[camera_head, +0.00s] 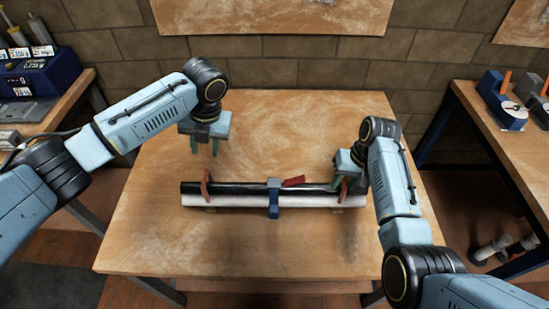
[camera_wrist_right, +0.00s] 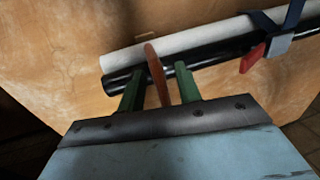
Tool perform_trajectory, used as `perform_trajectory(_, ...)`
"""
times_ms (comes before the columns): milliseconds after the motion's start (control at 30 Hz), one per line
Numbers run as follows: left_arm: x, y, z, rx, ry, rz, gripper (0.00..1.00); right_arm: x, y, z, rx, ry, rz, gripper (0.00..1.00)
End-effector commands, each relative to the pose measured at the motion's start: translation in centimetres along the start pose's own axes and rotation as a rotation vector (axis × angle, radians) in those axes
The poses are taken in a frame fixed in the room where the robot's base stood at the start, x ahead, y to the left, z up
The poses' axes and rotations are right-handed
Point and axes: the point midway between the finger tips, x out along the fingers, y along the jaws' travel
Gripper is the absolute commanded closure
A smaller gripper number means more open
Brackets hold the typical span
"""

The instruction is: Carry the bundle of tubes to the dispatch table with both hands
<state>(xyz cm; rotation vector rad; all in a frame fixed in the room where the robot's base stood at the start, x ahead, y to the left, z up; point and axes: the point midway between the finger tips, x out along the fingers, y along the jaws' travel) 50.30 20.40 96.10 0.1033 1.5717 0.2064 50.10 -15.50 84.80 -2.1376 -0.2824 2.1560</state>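The bundle of tubes (camera_head: 235,200), one black and one white tube, lies level on the wooden table (camera_head: 150,240). A blue strap (camera_head: 273,205) with a red lever goes around its middle. A reddish-brown upright grip stands near each end, the left one (camera_head: 206,188) and the right one (camera_wrist_right: 156,75). My left gripper (camera_head: 205,148) is open and empty behind the left end, apart from the bundle. My right gripper (camera_wrist_right: 160,85) is open, its green fingers on either side of the right grip with gaps showing. Which table is the dispatch table, I cannot tell.
A side table (camera_head: 510,150) on the right holds blue devices (camera_head: 504,105). A left bench (camera_head: 65,105) carries a blue instrument (camera_head: 40,75) and small bottles. The front of the middle table is clear.

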Motion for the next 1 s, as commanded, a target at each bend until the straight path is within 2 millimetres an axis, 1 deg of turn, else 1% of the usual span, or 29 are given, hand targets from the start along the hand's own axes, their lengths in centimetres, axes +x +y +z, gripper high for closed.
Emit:
perform_trajectory(167,0.0,0.0,0.0,0.000,0.000,0.000,0.66,-3.2,0.1,-0.1,-0.001,0.007,0.001,0.66)
perform_trajectory(300,0.0,0.0,0.0,0.000,0.000,0.000,0.66,-6.4,0.0,-0.2,0.000,0.008,0.001,0.66)
perform_trajectory(500,0.0,0.0,0.0,0.000,0.000,0.000,0.66,-9.9,0.0,-0.1,0.000,0.004,0.001,0.66)
perform_trajectory(600,0.0,0.0,0.0,0.000,0.000,0.000,0.66,-10.8,0.0,0.0,0.000,0.003,0.000,0.66)
perform_trajectory(700,0.0,0.0,0.0,0.000,0.000,0.000,0.66,-11.3,0.0,0.0,0.000,0.002,0.000,0.66)
perform_trajectory(1000,0.0,0.0,0.0,0.000,0.000,0.000,0.66,-11.4,0.0,0.0,0.000,0.001,0.000,0.66)
